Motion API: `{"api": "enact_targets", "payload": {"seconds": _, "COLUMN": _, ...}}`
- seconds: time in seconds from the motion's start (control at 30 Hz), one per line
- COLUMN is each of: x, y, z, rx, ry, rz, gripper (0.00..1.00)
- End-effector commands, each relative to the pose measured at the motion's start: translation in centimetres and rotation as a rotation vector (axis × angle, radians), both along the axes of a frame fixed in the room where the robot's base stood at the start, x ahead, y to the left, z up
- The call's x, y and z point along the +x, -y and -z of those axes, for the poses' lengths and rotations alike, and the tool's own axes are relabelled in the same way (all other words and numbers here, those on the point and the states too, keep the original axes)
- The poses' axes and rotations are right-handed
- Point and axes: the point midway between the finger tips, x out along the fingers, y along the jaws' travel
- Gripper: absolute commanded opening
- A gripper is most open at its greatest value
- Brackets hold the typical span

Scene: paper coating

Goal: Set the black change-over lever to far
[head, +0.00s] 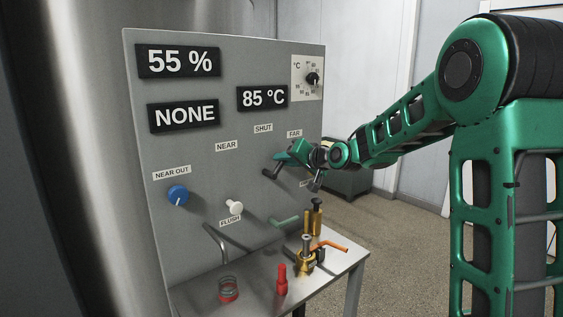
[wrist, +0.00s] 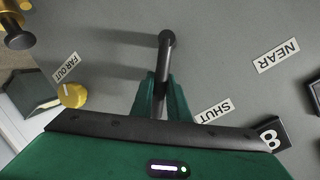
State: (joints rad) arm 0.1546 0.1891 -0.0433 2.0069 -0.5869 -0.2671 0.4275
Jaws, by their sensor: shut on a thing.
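The black change-over lever (wrist: 164,62) runs from its round pivot on the grey panel down between my gripper's green fingers in the wrist view. My gripper (wrist: 160,100) is shut on the lever's outer part. In the head view my gripper (head: 285,159) is at the panel's right side, and part of the black lever (head: 270,173) shows below it. The lever points past the SHUT label (head: 263,128) to the side of the FAR label (head: 294,133). The wrist view hides the FAR label, so I cannot tell whether the lever is exactly at it. The NEAR label (head: 227,145) is further left.
A blue knob (head: 178,195) and a white knob (head: 235,207) stand out from the panel at lower left. A yellow knob (wrist: 73,95) is left of my gripper in the wrist view. A metal shelf (head: 335,262) below holds a brass valve (head: 305,262) and a red bottle (head: 281,281).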

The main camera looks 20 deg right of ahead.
Motion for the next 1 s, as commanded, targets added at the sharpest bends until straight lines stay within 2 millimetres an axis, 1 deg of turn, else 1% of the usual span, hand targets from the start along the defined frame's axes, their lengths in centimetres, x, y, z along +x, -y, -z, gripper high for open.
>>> {"api": "enact_targets", "payload": {"seconds": 0.03, "x": 0.15, "y": 0.48, "z": -0.01, "rx": 0.011, "ry": -0.002, "rz": 0.007, "gripper": 0.00}}
{"api": "enact_targets", "payload": {"seconds": 0.23, "x": 0.21, "y": 0.65, "z": 0.09, "rx": 0.041, "ry": -0.014, "rz": 0.008, "gripper": 0.00}}
{"api": "enact_targets", "payload": {"seconds": 0.63, "x": 0.26, "y": 0.82, "z": 0.15, "rx": 0.047, "ry": -0.016, "rz": 0.011, "gripper": 0.00}}
{"api": "enact_targets", "payload": {"seconds": 0.67, "x": 0.26, "y": 0.84, "z": 0.15, "rx": 0.047, "ry": -0.016, "rz": 0.011, "gripper": 0.17}}
{"api": "enact_targets", "payload": {"seconds": 0.7, "x": 0.26, "y": 0.84, "z": 0.17, "rx": 0.047, "ry": -0.018, "rz": 0.011, "gripper": 0.27}}
{"api": "enact_targets", "payload": {"seconds": 0.73, "x": 0.25, "y": 0.83, "z": 0.17, "rx": 0.047, "ry": -0.018, "rz": 0.011, "gripper": 0.33}}
{"api": "enact_targets", "payload": {"seconds": 1.0, "x": 0.15, "y": 0.60, "z": 0.18, "rx": 0.047, "ry": -0.018, "rz": 0.006, "gripper": 0.33}}
